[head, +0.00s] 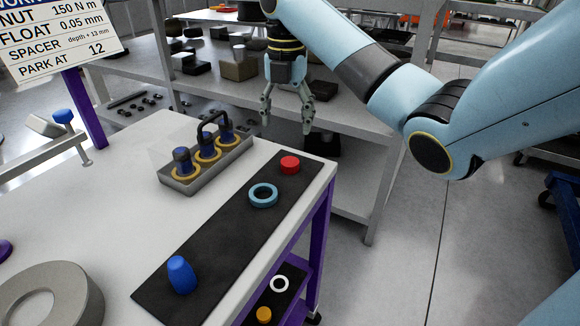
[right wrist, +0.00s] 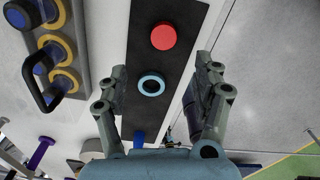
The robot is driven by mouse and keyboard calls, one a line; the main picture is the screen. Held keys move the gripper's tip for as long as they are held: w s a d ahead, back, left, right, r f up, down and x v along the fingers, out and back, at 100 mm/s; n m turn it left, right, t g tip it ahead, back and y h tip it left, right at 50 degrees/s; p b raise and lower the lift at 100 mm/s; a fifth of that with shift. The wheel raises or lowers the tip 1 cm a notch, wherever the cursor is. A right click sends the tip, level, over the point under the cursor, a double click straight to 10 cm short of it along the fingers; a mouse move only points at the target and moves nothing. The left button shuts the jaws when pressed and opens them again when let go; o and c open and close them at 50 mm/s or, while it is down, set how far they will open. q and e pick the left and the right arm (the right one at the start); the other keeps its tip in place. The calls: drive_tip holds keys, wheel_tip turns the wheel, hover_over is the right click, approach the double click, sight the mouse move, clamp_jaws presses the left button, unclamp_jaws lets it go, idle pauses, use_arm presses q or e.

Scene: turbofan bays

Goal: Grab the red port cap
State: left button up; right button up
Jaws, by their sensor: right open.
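The red port cap (head: 290,165) is a short round red disc on the far end of a black mat (head: 228,228) on the white table. In the right wrist view the cap (right wrist: 163,37) lies beyond the fingertips, on the black mat. My right gripper (head: 287,115) is open and empty, above and behind the cap in the head view. In the right wrist view its two fingers (right wrist: 161,75) are spread to either side of the mat, with a light blue ring (right wrist: 151,85) seen between them. My left gripper is not in view.
A grey tray (head: 176,184) with several blue plugs in yellow rings and a black handle stands left of the mat. A blue plug (head: 181,275) stands at the mat's near end. A large grey ring (head: 45,297) lies front left. A shelf stands behind the table.

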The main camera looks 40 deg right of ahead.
drive_tip(key=b, duration=0.2)
hover_over(290, 162)
drive_tip(key=f, duration=0.4)
drive_tip(key=shift+w+a+f, duration=0.2)
drive_tip(key=shift+w+a, duration=0.05)
drive_tip(key=f, duration=0.5)
drive_tip(key=shift+s+d+f+p, duration=0.2)
drive_tip(key=shift+s+f+p, duration=0.05)
drive_tip(key=shift+f+p, duration=0.1)
drive_tip(key=c, duration=0.8)
